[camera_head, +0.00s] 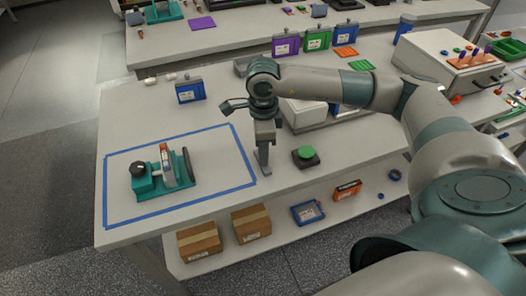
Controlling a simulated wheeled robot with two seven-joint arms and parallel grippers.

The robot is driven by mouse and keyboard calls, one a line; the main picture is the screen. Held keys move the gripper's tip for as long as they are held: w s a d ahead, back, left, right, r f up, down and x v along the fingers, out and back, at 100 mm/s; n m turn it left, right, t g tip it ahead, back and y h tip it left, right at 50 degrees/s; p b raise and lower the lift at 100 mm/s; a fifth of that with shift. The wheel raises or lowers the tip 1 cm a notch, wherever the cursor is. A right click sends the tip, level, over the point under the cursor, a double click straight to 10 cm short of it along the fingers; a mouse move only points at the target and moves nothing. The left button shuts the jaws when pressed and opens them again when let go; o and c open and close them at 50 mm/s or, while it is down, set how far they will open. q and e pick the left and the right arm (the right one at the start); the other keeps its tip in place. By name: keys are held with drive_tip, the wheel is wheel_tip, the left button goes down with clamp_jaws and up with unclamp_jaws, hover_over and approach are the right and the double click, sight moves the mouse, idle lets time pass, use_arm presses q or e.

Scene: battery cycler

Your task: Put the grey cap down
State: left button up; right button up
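My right gripper (263,165) points straight down, its fingertips at or just above the white table top (215,120), just right of the blue tape outline (250,165). The fingers show edge-on, so I cannot tell whether they are open or shut. I cannot make out the grey cap; if it is at the fingertips, it is too small or hidden to see. My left gripper is not in view.
A teal fixture (150,184) with a black knob stands inside the tape outline. A green button (305,152) on a dark base is just right of the gripper. A blue case (190,91) stands behind. Boxes (198,241) lie on the lower shelf.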

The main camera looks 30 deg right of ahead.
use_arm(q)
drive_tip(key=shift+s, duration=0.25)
use_arm(e)
drive_tip(key=shift+o, duration=0.5)
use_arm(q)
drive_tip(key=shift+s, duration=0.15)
use_arm(e)
drive_tip(key=shift+r, duration=0.1)
drive_tip(key=shift+r, duration=1.05)
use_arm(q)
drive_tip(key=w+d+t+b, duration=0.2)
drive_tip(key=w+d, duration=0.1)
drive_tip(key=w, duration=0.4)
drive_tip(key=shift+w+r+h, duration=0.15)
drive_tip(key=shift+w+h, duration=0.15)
use_arm(e)
wheel_tip(320, 180, up, 10)
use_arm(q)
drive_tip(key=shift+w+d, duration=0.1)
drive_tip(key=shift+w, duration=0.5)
